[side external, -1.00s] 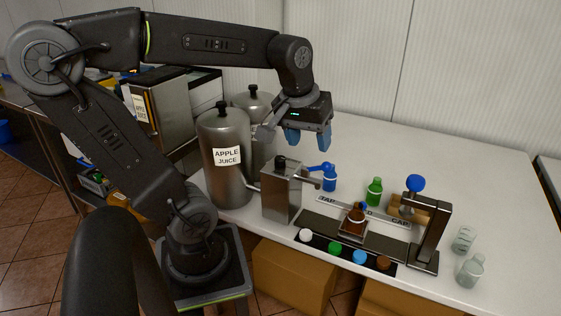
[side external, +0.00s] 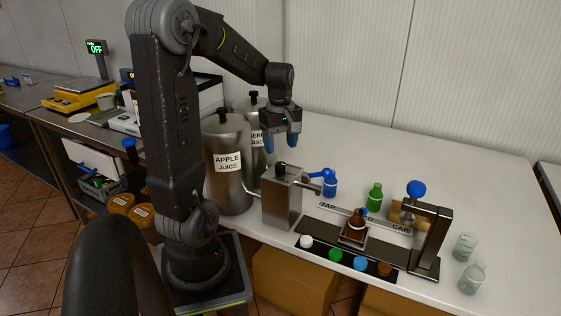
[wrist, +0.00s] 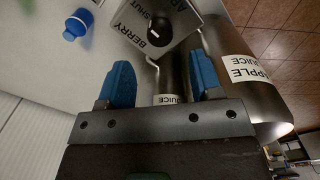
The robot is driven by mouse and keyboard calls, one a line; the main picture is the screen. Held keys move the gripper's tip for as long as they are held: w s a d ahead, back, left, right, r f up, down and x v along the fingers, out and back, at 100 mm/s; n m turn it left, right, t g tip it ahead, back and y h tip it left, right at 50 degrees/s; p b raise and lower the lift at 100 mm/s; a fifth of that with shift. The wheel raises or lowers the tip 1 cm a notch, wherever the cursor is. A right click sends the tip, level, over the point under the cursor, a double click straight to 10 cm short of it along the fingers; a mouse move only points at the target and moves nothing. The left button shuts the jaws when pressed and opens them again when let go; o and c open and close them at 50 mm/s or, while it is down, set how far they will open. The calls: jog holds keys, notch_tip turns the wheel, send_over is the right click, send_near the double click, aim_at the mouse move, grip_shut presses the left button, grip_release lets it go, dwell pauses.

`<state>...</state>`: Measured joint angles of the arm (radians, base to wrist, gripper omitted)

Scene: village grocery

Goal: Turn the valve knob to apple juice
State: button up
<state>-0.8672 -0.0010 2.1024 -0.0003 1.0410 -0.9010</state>
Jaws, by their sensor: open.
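The valve knob (side external: 280,168) is black and sits on top of a square metal valve box (side external: 282,202). In the wrist view the knob (wrist: 158,33) carries a white mark. Around it the box top reads BERRY, SHUT and a partly cut-off label starting AP. Which label the mark points at is hard to tell. My gripper (side external: 281,142) is above the box, its blue fingers pointing down, apart and empty. The apple juice tank (side external: 226,185) stands left of the box.
A second, berry-labelled tank (side external: 254,112) stands behind. A blue bottle (side external: 330,186) and a green bottle (side external: 375,197) are right of the valve. The back of the white counter (side external: 450,165) is clear.

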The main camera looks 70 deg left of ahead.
aim_at(280, 163)
notch_tip(280, 163, down, 6)
jog(key=shift+r, duration=0.1)
dwell(0.4)
jog(key=c, duration=0.9)
